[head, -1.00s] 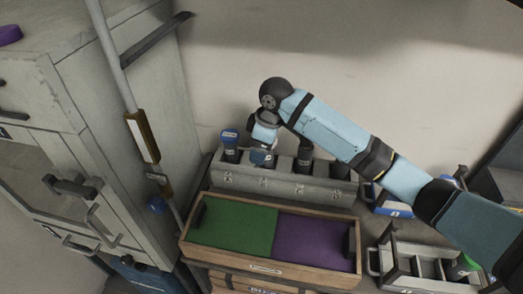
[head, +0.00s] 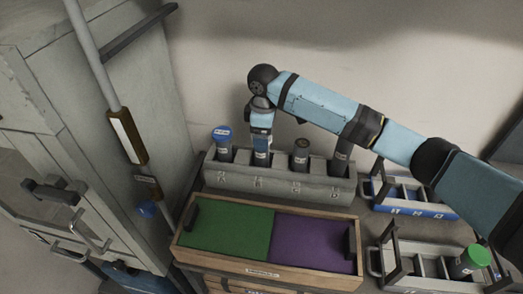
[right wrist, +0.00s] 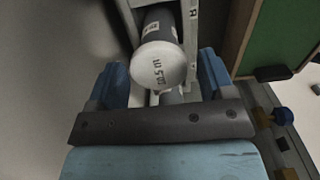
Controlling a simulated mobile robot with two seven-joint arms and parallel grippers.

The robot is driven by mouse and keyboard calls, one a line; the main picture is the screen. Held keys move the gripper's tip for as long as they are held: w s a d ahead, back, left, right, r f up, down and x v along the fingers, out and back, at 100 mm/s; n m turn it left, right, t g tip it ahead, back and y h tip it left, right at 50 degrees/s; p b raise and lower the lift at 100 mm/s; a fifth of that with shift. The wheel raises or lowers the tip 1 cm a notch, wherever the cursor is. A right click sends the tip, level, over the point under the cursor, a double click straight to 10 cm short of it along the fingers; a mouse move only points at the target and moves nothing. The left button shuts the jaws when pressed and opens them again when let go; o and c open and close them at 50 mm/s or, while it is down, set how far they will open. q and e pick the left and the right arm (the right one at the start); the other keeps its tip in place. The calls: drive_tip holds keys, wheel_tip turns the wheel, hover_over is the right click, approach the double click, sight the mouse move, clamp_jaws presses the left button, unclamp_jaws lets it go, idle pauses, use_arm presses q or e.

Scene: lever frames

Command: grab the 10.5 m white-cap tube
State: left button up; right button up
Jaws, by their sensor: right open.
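The tube with the white cap marked 10.5 m (right wrist: 160,66) shows in the right wrist view, its cap facing the camera between my two blue fingers. In the head view the dark tube (head: 261,158) stands in slot B of the grey rack (head: 270,186), its top hidden by my gripper. My right gripper (head: 261,139) points down at this tube. It is open, with a finger on either side of the cap in the right wrist view (right wrist: 160,84); I cannot tell whether either finger touches it. My left gripper is not in view.
A blue-capped tube (head: 223,145) stands in slot A, a dark one (head: 301,155) in C and another (head: 341,160) in D, close under my arm. A wooden tray (head: 262,267) with green and purple halves lies in front. A green-capped tube (head: 470,262) is at right.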

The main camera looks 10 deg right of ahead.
drive_tip(key=f, duration=0.5)
drive_tip(key=shift+w+a+f, duration=0.1)
drive_tip(key=shift+w+a, duration=0.05)
drive_tip(key=shift+a, duration=0.05)
drive_tip(key=shift+c, duration=0.3)
drive_tip(key=c, duration=0.8)
